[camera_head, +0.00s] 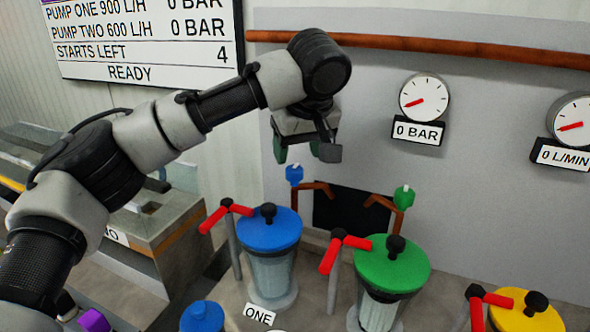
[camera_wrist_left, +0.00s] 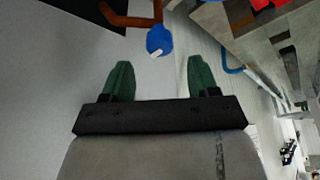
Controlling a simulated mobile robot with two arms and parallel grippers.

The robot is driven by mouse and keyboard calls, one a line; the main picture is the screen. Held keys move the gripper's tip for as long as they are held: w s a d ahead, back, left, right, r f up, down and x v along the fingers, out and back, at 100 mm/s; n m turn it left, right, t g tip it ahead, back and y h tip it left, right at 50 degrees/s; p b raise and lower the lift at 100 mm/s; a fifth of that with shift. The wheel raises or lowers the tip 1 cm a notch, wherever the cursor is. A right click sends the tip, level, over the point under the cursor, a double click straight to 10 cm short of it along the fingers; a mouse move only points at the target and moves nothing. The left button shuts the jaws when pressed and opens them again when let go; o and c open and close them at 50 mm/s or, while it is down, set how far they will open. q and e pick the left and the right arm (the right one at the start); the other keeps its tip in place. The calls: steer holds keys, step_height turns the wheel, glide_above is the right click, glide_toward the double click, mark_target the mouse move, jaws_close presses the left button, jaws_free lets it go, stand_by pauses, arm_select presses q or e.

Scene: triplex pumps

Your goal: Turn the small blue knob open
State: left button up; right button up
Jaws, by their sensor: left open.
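The small blue knob (camera_head: 294,174) sits on a copper pipe in front of the grey panel, above the blue-lidded canister. In the left wrist view the blue knob (camera_wrist_left: 159,41) lies beyond the fingertips, between them in the picture, with a white mark on its lower edge. My left gripper (camera_head: 296,153) is just above the knob in the head view. Its two green fingers (camera_wrist_left: 158,75) are apart and empty, and the knob looks clear of both. My right gripper does not show in either view.
A green knob (camera_head: 404,197) stands to the right. Below are blue-lidded (camera_head: 272,228), green-lidded (camera_head: 393,264) and yellow-lidded (camera_head: 527,312) canisters, with red-handled valves (camera_head: 340,238) beside them. Gauges (camera_head: 424,98) hang on the panel. The sign (camera_head: 143,30) reads 0 BAR and READY.

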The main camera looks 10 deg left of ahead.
mark_target(294, 168)
arm_select(q)
steer(key=x, duration=0.5)
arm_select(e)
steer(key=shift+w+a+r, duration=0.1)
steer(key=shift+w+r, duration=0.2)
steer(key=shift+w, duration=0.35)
